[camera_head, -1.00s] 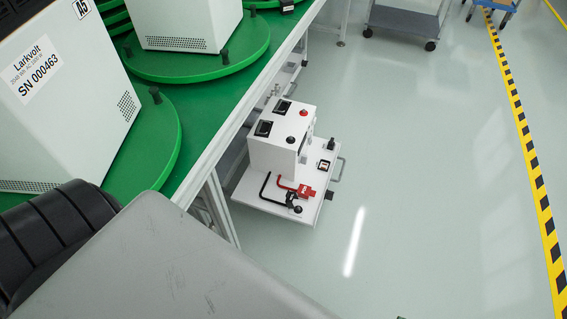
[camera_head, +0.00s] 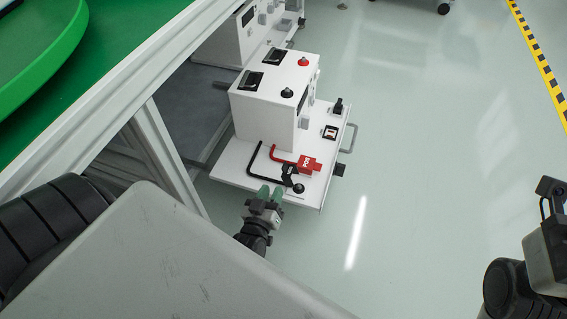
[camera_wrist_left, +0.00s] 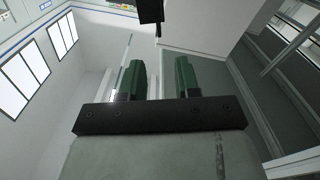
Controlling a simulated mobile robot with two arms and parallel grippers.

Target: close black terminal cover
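The black terminal piece (camera_head: 290,171), with a small label, sits on the white tester's front shelf, at the end of a bent black cable, beside the red terminal piece (camera_head: 308,164). Whether its cover is open or closed is too small to tell. My left gripper (camera_head: 270,193) is at the shelf's front edge, just below and left of the black piece. In the left wrist view its green fingers (camera_wrist_left: 162,80) stand apart with nothing between them. A black part (camera_wrist_left: 150,11) hangs beyond them at the top; I cannot tell what it is.
The white tester box (camera_head: 270,105) has black and red knobs on top. A black ball knob (camera_head: 299,188) sits close to the black terminal piece. A metal table frame (camera_head: 160,150) runs along the left. My right arm shows at the right edge. The floor right of the shelf is clear.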

